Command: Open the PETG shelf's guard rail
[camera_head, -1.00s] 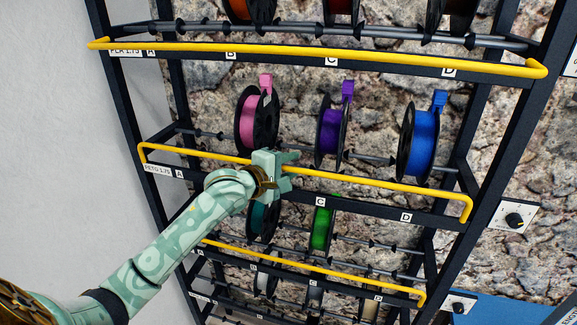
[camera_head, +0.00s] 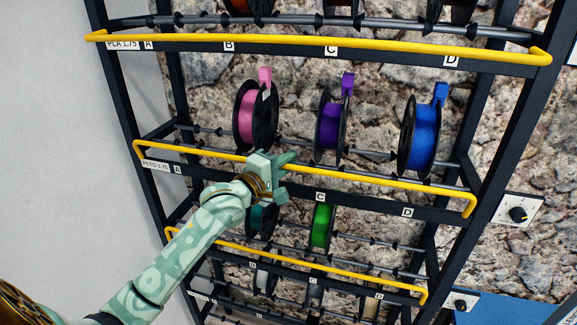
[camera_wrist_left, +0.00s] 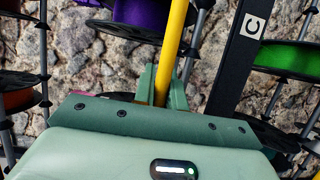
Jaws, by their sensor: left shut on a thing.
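The PETG shelf's yellow guard rail (camera_head: 385,183) runs across the front of the middle shelf, above the label strip marked PETG 1.75 (camera_head: 158,165). My left gripper (camera_head: 284,164) is at the rail between the pink and purple spools. In the left wrist view the yellow rail (camera_wrist_left: 176,40) runs down between the two fingers (camera_wrist_left: 161,84), and the gripper is shut on it. The shelf holds a pink spool (camera_head: 245,117), a purple spool (camera_head: 330,127) and a blue spool (camera_head: 425,139) behind the rail. My right gripper is not in view.
Above is the PLA shelf with its own yellow rail (camera_head: 330,45). Below is another yellow rail (camera_head: 320,268), with a green spool (camera_head: 322,226) and a teal spool partly hidden by my gripper. A dial box (camera_head: 516,214) is on the wall at right.

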